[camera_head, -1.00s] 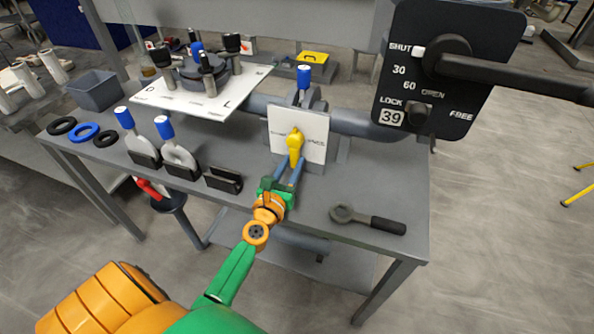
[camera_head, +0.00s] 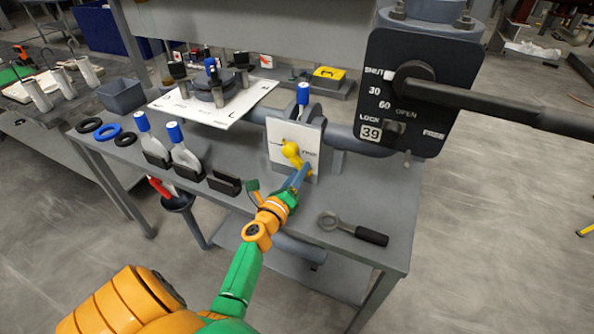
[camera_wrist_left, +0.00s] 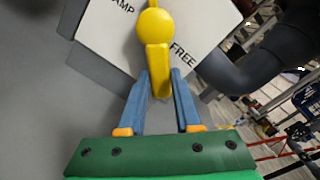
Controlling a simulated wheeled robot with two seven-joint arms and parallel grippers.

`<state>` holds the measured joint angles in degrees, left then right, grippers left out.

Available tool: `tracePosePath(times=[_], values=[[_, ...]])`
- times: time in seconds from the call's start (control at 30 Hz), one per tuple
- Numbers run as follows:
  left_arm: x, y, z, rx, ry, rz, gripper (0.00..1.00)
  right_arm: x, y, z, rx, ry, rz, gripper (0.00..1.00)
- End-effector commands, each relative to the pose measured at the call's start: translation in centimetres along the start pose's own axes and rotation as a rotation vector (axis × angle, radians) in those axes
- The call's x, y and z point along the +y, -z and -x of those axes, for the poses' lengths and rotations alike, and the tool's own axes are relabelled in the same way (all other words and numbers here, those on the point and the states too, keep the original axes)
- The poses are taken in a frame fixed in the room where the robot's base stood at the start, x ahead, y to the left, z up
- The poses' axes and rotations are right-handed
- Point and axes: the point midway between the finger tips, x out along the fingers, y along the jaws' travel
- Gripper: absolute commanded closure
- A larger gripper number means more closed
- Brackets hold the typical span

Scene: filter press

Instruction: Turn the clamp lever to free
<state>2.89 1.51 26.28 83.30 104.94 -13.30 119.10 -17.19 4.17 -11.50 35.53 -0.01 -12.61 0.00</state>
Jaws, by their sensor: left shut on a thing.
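The yellow clamp lever (camera_head: 292,152) is on a white plate (camera_head: 280,133) on the bench. Its round hub is at the plate's middle and its handle slants down and to the right. In the left wrist view the lever (camera_wrist_left: 154,43) lies between my finger tips, and the plate shows "AMP" and "FREE" beside it. My left gripper (camera_head: 304,172) is shut on the lower end of the lever handle; it also shows in the left wrist view (camera_wrist_left: 160,82). My right gripper is not in view.
A black panel (camera_head: 440,130) with a long lever stands at the right. A ratchet wrench (camera_head: 357,232) lies at the bench's front right. A grey pipe (camera_head: 352,138) runs behind the plate.

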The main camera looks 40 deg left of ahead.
Motion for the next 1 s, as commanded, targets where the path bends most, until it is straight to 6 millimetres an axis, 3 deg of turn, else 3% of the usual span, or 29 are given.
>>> tracePosePath(times=[0.57,0.6,0.7,1.0], values=[[-0.22,0.0,-0.03,-0.001,0.002,0.031,1.0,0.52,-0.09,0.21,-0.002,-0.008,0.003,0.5],[-0.22,0.0,-0.03,-0.001,0.002,0.031,0.6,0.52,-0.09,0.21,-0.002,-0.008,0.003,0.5],[-0.2,0.0,-0.02,0.0,0.001,0.03,0.38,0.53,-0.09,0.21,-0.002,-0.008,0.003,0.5],[-0.15,0.02,0.34,0.0,-0.001,0.028,0.38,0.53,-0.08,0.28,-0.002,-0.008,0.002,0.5]])
